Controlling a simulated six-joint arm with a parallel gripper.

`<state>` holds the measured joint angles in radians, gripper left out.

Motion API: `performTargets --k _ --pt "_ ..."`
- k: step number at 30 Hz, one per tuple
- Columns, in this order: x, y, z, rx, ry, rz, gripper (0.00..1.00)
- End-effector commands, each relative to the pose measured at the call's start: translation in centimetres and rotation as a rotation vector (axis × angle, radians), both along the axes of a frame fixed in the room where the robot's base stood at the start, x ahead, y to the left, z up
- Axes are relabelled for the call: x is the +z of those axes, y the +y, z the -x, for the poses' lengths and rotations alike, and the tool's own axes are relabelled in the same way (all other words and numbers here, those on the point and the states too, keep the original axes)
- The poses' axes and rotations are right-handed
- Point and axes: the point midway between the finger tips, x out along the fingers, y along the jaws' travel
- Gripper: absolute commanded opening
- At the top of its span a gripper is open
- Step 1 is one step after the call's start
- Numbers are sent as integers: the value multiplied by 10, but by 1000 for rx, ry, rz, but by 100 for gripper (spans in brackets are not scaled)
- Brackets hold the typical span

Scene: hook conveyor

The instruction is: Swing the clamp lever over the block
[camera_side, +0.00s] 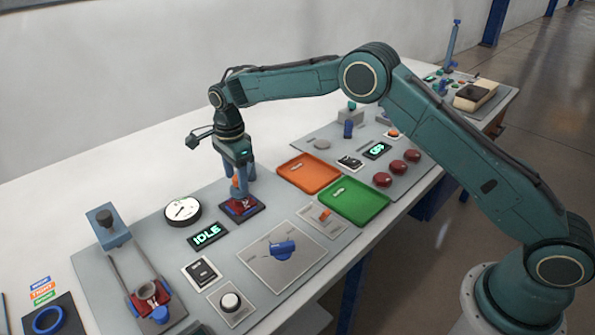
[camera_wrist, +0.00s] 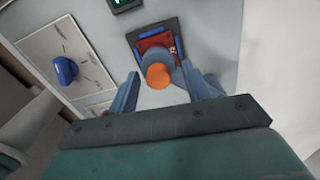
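The clamp fixture has a dark square base (camera_side: 257,208) with a red piece (camera_side: 238,208) on it. It also shows at the top of the wrist view, with the red piece (camera_wrist: 150,44) beside blue parts. A lever with an orange tip (camera_wrist: 158,76) rises from it toward the camera. The orange tip also shows in the side view (camera_side: 236,181). My gripper (camera_wrist: 162,92) is open, with its blue fingers on both sides of the orange tip and gaps visible. In the side view my gripper (camera_side: 240,190) points down over the fixture. I cannot tell which part is the block.
A blue rotary knob (camera_side: 283,250) on a plate is in front. A round gauge (camera_side: 183,212) and an IDLE display (camera_side: 207,235) are to the left. Orange (camera_side: 309,172) and green (camera_side: 353,202) trays are to the right. A slide with a red carriage (camera_side: 148,297) is at lower left.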

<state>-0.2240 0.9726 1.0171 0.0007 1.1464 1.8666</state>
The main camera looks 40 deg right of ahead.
Motion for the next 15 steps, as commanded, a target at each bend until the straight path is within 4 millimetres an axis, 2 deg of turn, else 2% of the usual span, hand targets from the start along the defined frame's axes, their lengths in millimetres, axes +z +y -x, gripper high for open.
performTargets --k 9,15 --pt "0 0 1 2 4 1 48" --pt "10 0 1 2 2 0 48"
